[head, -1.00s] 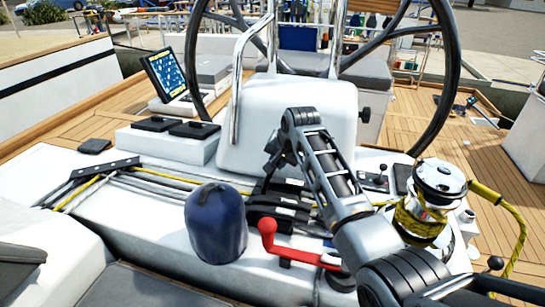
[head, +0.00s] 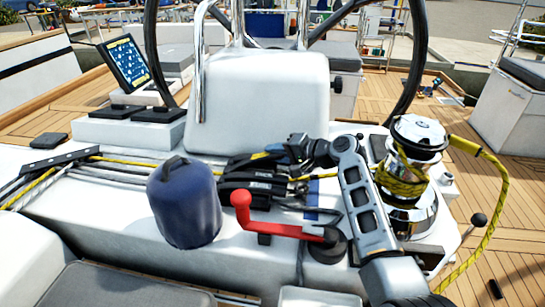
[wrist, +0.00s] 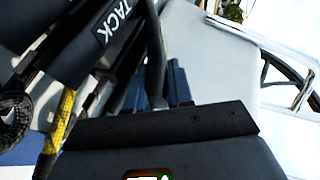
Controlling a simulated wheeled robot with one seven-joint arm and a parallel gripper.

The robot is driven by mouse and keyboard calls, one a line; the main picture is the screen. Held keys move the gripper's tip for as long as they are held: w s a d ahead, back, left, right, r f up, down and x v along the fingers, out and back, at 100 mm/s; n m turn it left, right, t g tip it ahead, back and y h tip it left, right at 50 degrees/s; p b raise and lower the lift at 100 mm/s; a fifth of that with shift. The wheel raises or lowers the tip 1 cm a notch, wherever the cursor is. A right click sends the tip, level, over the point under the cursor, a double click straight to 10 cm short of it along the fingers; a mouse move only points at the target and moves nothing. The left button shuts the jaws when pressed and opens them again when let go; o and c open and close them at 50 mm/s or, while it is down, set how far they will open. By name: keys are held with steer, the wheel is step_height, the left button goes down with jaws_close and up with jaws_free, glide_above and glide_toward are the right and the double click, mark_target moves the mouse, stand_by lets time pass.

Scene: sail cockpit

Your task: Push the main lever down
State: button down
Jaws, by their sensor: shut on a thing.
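A bank of dark rope clutch levers (head: 250,187) sits on the white deck in front of the wheel pedestal. My gripper (head: 270,152) is at the back of this bank, low over the levers. It is shut on a dark clutch lever, mostly hidden by the jaws and my wrist. In the wrist view a dark lever marked TACK (wrist: 110,22) lies at the upper left. Blue parts (wrist: 178,82) show just beyond a broad black edge. I cannot read a MAIN label in either view.
A red winch handle (head: 285,230) and a dark blue covered winch (head: 185,203) stand in front of the clutches. A chrome winch (head: 410,170) with yellow rope stands at the right, near my arm. The steering wheel (head: 415,60) rises behind.

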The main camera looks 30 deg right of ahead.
steer(key=shift+s+d+f+b, duration=0.1)
steer(key=shift+d+f+b, duration=0.05)
steer(key=shift+f+b, duration=0.2)
stand_by(0.3)
steer(key=c, duration=1.1)
jaws_free()
steer(key=shift+r, duration=0.1)
steer(key=v, duration=0.7)
steer(key=shift+s+d, duration=0.2)
steer(key=shift+s, duration=0.2)
steer(key=shift+w, duration=0.1)
